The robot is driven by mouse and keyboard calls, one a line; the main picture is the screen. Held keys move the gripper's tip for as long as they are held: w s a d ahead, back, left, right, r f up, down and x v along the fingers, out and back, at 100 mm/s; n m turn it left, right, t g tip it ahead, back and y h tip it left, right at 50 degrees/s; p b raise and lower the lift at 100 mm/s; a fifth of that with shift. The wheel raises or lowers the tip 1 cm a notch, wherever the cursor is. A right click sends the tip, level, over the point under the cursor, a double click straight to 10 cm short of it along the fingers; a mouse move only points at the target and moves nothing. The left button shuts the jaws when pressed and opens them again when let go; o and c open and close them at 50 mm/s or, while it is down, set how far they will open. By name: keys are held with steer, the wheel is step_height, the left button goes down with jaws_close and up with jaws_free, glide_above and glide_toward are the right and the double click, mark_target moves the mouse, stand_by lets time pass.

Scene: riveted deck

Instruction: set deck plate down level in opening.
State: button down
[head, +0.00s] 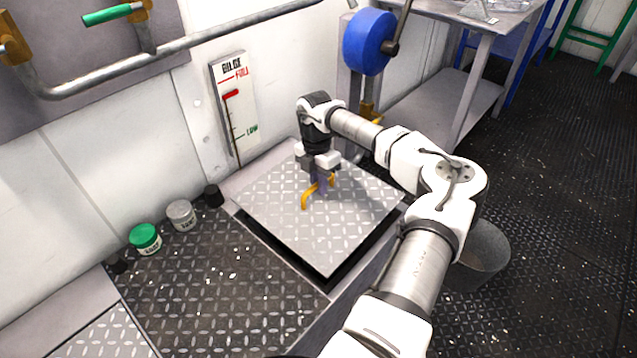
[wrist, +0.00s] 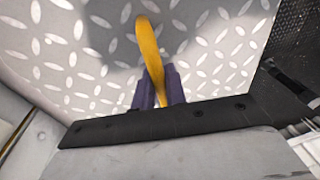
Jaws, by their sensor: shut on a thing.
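The deck plate (head: 268,222) is a light grey square of diamond tread with a yellow handle (head: 306,199) near its middle. My gripper (head: 321,190) is above the plate, shut on the handle. In the wrist view, its dark purple fingers (wrist: 160,88) close around the yellow handle (wrist: 148,45), with the plate (wrist: 85,60) behind. A dark gap shows under the plate's front and right edges, so it sits above the surrounding frame (head: 352,288). The opening beneath is mostly hidden by the plate. I cannot tell if the plate is fully level.
A bilge gauge board (head: 234,105) stands on the wall behind the plate. A green-lidded jar (head: 145,238), a grey-lidded can (head: 181,214) and a black pot (head: 213,195) stand left. A grey bucket (head: 482,255) is right, partly behind my arm. Dark deck (head: 215,275) lies front left.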

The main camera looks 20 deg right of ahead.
mark_target(319, 198)
steer(key=shift+w+r, duration=0.1)
steer(key=shift+r, duration=0.1)
steer(key=shift+f+b, duration=0.95)
steer(key=shift+f, duration=2.05)
steer(key=shift+p, duration=1.15)
steer(key=shift+f, duration=0.9)
steer(key=c, duration=1.4)
jaws_free()
steer(key=shift+o, duration=0.3)
steer(key=shift+f+b, duration=0.1)
steer(key=shift+b, duration=0.2)
step_height(319, 198, up, 14)
steer(key=w+p, duration=0.2)
steer(key=shift+w, duration=0.15)
